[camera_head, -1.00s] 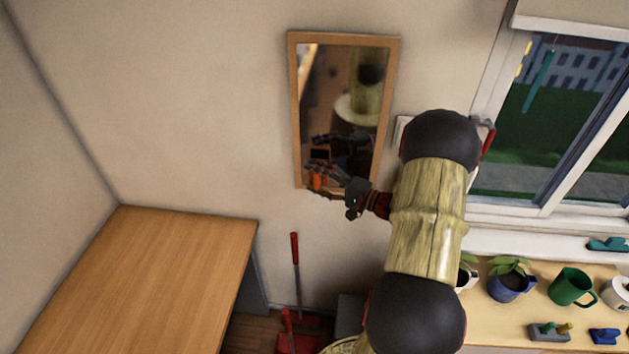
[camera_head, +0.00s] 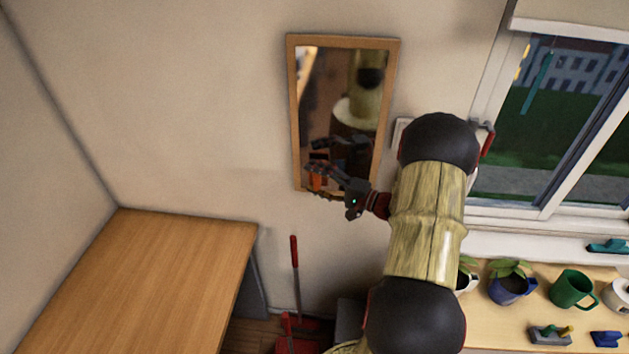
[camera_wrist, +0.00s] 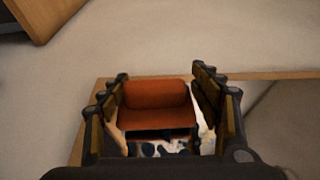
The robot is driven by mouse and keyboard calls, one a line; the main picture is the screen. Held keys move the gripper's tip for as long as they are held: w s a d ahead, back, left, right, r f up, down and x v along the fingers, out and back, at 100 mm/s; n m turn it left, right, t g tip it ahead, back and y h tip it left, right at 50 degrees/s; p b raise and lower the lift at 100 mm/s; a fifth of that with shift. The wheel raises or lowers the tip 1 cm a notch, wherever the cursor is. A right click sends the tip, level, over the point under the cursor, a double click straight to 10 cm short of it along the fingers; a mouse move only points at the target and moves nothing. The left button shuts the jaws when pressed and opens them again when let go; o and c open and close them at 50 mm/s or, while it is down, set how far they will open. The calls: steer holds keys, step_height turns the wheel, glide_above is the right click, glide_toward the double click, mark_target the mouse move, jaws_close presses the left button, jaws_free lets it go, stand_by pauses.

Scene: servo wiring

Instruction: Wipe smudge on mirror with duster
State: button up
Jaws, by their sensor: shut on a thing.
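The mirror (camera_head: 318,80) hangs upright on the wall in a wooden frame, and it reflects parts of my own body. My gripper (camera_head: 314,181) is at the mirror's lower part, in front of the glass. It is shut on the duster (camera_head: 317,183), which shows as a small orange patch between the fingers. In the wrist view, the duster (camera_wrist: 155,103) has a rounded orange body between the two fingers of my gripper (camera_wrist: 160,112), with a blue-and-white spotted area below it. I cannot tell whether the duster touches the glass. I cannot make out a smudge.
A wooden table (camera_head: 150,270) stands at the left. A window (camera_head: 560,130) is at the right, above a counter with plants in pots, a green mug (camera_head: 572,288) and small tools. A red-handled tool (camera_head: 294,252) stands below the mirror. The wall left of the mirror is clear.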

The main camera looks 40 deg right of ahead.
steer(key=shift+w+d+b, duration=0.35)
steer(key=shift+w+d, duration=0.05)
steer(key=shift+d, duration=0.1)
stand_by(0.3)
steer(key=s+d+b, duration=0.4)
steer(key=s+d, duration=0.1)
steer(key=s, duration=0.1)
steer(key=shift+d, duration=0.15)
stand_by(0.7)
